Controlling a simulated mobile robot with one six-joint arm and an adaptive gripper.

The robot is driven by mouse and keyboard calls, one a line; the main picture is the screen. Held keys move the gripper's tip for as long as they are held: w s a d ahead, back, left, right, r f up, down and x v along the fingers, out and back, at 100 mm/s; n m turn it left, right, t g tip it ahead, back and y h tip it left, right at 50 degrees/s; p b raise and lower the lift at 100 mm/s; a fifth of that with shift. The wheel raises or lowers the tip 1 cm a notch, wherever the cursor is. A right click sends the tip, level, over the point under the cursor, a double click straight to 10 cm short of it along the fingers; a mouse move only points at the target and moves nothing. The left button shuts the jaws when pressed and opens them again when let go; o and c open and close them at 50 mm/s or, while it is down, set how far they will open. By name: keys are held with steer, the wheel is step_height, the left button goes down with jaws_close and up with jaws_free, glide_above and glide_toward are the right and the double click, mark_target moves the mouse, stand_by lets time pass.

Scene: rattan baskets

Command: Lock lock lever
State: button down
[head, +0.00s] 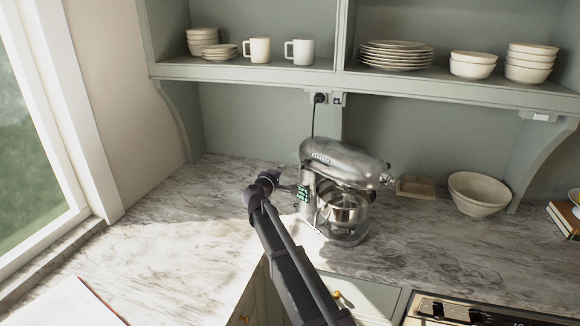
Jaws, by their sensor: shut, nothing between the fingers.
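A silver stand mixer (345,160) stands on the marble counter in the middle of the head view. Its head lies level over a metal bowl (343,213). My gripper (292,188) is at the left side of the mixer's column, close to it. Its fingers are small in the picture and look closed, with nothing seen between them. I cannot tell whether they touch the mixer. The lock lever is too small or hidden to make out. Green lit marks (303,192) show on the column beside the fingertips.
A shelf (240,73) with dishes and mugs hangs above the mixer. A cream bowl (478,193) and a small tray (415,187) stand to the right. A stove (465,311) is at the lower right.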

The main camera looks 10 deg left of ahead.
steer(key=shift+v, duration=2.65)
steer(key=shift+f, duration=0.15)
